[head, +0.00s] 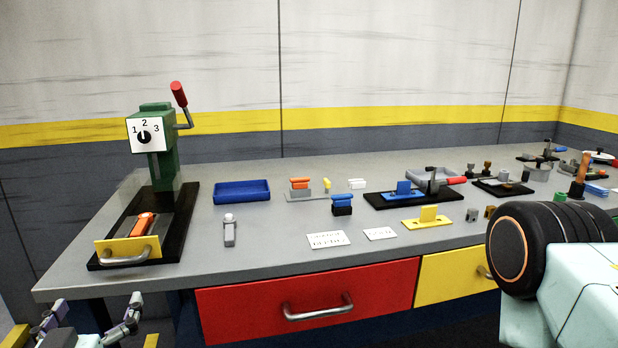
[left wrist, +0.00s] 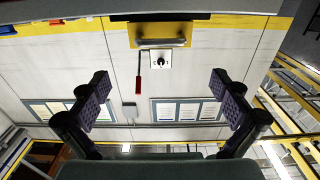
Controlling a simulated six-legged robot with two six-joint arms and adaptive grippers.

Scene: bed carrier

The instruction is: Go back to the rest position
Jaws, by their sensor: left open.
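My left gripper (head: 92,318) is at the bottom left of the head view, below and in front of the grey workbench (head: 270,258). Its fingers are wide apart with nothing between them. In the left wrist view the two purple-padded fingers (left wrist: 163,98) are also spread and empty. That view appears upside down, with the bench edge along its top. My right arm shows at the right edge of the head view as a black round joint and a pale link. My right gripper is not in view.
A green press (head: 166,160) with a red lever, a dial and a yellow handled front (head: 128,250) stands at the bench's left. A blue tray (head: 242,192) and several small parts lie along the top. A red drawer (head: 300,305) and a yellow drawer (head: 455,277) appear closed.

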